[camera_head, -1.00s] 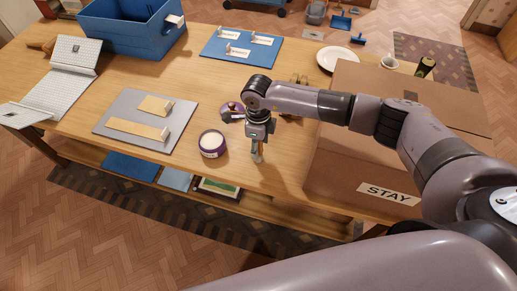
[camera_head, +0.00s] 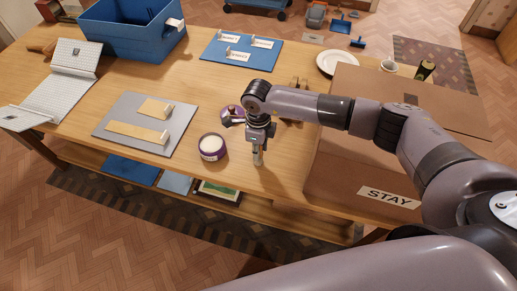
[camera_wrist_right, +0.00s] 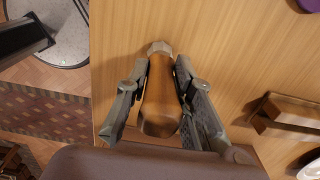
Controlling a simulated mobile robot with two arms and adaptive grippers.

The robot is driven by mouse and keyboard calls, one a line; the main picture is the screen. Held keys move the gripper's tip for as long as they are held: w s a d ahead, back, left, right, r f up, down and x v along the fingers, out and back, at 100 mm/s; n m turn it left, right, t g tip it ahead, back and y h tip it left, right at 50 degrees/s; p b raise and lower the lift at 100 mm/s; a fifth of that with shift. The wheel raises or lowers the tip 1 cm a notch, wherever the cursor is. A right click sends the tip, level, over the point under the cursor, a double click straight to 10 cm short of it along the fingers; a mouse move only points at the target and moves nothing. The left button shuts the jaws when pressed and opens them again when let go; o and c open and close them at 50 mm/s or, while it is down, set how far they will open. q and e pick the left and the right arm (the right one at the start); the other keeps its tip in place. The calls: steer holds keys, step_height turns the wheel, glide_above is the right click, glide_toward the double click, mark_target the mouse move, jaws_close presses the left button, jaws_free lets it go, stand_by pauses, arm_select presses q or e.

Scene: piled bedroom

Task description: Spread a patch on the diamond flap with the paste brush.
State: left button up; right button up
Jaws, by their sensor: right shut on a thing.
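My right gripper (camera_head: 257,143) is shut on the paste brush (camera_head: 258,157), which points down near the table's front edge. In the right wrist view, its fingers (camera_wrist_right: 162,95) grip both sides of the brush's brown wooden handle (camera_wrist_right: 160,103), with a metal band at the top. An open purple tub of white paste (camera_head: 212,148) stands just left of the brush. A white folded gridded sheet (camera_head: 62,80) with dark marks on two panels lies at the far left. I cannot tell for sure that one panel is the diamond flap. My left gripper is out of view.
A cardboard box marked STAY (camera_head: 342,180) stands close on the right. A grey board (camera_head: 178,145) with tan pieces lies left of the tub. A blue bin (camera_head: 125,35), a blue labelled board (camera_head: 215,52) and a plate (camera_head: 336,60) are farther back.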

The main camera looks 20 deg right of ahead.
jaws_close()
steer(key=shift+r+p, duration=2.05)
steer(key=shift+r, duration=1.5)
steer(key=shift+s+r+n+b, duration=0.3)
steer(key=shift+r+n+b, duration=0.25)
steer(key=shift+n, duration=0.55)
steer(key=s+d+r+n+b, duration=0.2)
steer(key=s+n, duration=0.4)
steer(key=n, duration=0.5)
steer(key=s+d+r+n+b, duration=0.2)
steer(key=s+r+n+b, duration=0.2)
steer(key=n, duration=0.7)
steer(key=s+r, duration=0.2)
steer(key=s, duration=0.1)
steer(key=shift+s+r+n, duration=0.15)
steer(key=shift+r+n, duration=0.1)
steer(key=shift+n, duration=0.05)
